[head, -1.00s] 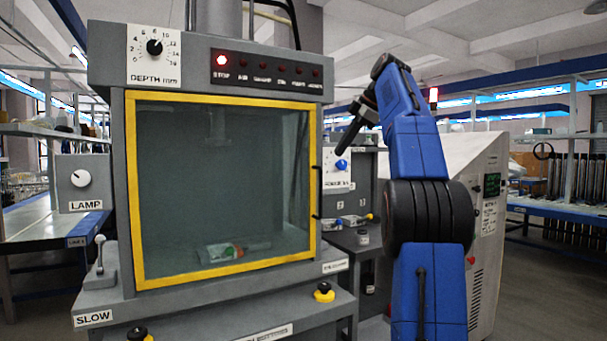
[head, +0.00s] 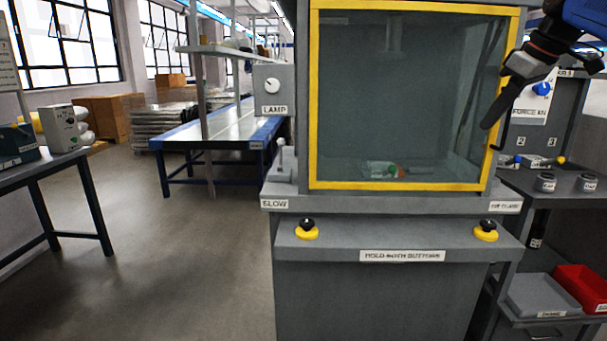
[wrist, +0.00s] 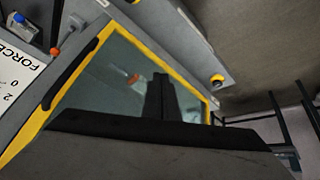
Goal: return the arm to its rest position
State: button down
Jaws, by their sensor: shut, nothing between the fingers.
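My gripper (head: 492,120) is at the upper right of the head view, shut and empty, pointing down and to the left. In the picture its tip overlaps the right edge of the yellow-framed press door (head: 313,110); I cannot tell how far apart they are. The arm's blue link (head: 588,16) is cut off by the picture's top right corner. In the wrist view, my dark gripper (wrist: 165,130) spans the lower part, with the yellow door frame (wrist: 28,130) tilted behind it.
The door is closed, with a small pale, green and orange item (head: 382,169) behind its glass. Two yellow-based buttons (head: 307,231) stand on the front ledge. A side bench with a red bin (head: 580,287) is at right. Open floor (head: 190,265) lies left.

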jog(key=s+a+f+m, duration=0.2)
jog(key=s+a+f, duration=0.2)
jog(key=s+f, duration=0.5)
jog(key=s+a+f+m+h, duration=0.1)
jog(key=s+a+f, duration=0.3)
jog(key=f, duration=1.2)
jog(key=s+a+f+m+h, duration=0.1)
jog(key=s+a+f+m, duration=0.2)
jog(key=s+f, duration=0.9)
jog(key=shift+s+a+f+m+g, duration=0.3)
jog(key=shift+s+a+m, duration=0.1)
jog(key=shift+s+a, duration=0.45)
